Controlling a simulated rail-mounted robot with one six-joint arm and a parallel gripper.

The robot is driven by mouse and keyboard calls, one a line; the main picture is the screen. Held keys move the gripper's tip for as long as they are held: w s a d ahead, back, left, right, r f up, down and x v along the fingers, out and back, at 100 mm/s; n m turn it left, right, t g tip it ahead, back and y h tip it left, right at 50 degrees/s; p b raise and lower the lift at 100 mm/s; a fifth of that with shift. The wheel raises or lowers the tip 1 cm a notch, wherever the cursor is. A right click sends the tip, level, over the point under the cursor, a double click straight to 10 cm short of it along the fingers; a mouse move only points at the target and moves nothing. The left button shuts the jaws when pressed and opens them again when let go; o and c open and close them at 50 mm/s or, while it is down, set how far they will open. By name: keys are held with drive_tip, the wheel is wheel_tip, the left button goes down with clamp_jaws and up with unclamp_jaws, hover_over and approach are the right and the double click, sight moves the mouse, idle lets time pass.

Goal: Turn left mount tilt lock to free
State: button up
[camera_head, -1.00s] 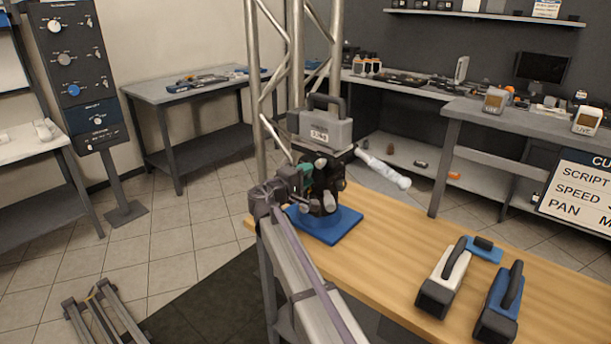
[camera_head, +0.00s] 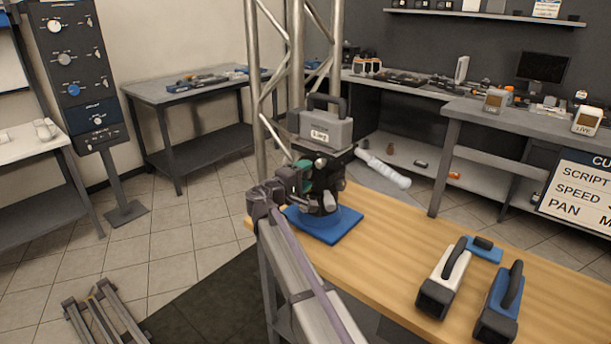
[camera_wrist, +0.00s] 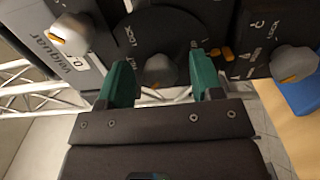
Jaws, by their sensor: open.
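The left mount (camera_head: 327,188) is a dark head on a blue base, with a grey case on top and a white pan handle to the right. My gripper (camera_wrist: 160,66) is open, with its two green fingers pointing at the mount's dark face. Another pale knob with an orange mark (camera_wrist: 71,37) is to the left, and a third (camera_wrist: 294,65) to the right, beside a LOCK label.
The wooden table (camera_head: 400,246) carries the mount. A white-sided block (camera_head: 443,279) and a blue-sided block (camera_head: 499,302), both with dark handles, lie at its right. A metal truss (camera_head: 297,60) stands behind the mount. Bare tabletop lies between mount and blocks.

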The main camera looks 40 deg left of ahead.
drive_tip(key=s, duration=1)
drive_tip(key=shift+s+a+r, duration=0.1)
drive_tip(key=shift+a, duration=0.1)
